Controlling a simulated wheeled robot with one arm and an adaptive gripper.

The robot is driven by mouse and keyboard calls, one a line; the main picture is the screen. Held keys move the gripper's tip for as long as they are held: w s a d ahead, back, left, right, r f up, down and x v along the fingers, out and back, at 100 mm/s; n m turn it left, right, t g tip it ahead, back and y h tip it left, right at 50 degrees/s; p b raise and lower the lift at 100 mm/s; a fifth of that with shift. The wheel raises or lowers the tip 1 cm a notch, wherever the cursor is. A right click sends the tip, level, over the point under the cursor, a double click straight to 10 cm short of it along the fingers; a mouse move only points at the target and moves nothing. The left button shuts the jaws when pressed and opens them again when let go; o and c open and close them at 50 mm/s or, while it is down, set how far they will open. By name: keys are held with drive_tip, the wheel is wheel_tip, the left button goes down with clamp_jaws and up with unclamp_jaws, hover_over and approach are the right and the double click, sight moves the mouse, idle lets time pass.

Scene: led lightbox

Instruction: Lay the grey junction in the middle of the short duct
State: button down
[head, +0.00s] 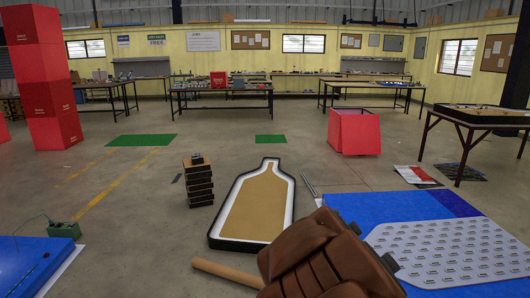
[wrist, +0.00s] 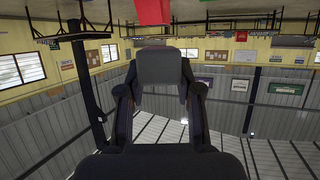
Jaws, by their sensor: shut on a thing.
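In the wrist view my gripper (wrist: 162,88) points out into the room, with a dark finger on each side. A dark grey block (wrist: 162,66) sits between the fingers and fits the grey junction, though its outline is hard to part from the fingers. My gripper does not show plainly in the head view. I cannot pick out the short duct with certainty in either view.
A bottle-shaped tray (head: 250,205) with a white rim lies on the floor. A stack of dark blocks (head: 199,187) stands to its left. At right, a white panel with several small modules (head: 450,250) lies on a blue sheet (head: 385,215). A wooden rod (head: 228,272) lies in front.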

wheel_tip(320, 180, up, 4)
drive_tip(key=p, duration=0.3)
drive_tip(key=shift+r, duration=0.25)
drive_tip(key=shift+n+y, duration=0.4)
drive_tip(key=shift+y, duration=0.1)
drive_tip(key=f, duration=0.1)
drive_tip(key=w+d+f, duration=0.1)
drive_tip(key=f, duration=0.1)
drive_tip(key=d+f, duration=0.1)
drive_tip(key=f, duration=0.1)
drive_tip(key=shift+w, duration=0.4)
wheel_tip(320, 180, down, 8)
drive_tip(key=a+n+y, duration=0.2)
drive_tip(key=y, duration=0.1)
drive_tip(key=shift+w+f+n+t, duration=0.25)
drive_tip(key=shift+w+n+t, duration=0.05)
drive_tip(key=shift+w+t, duration=0.1)
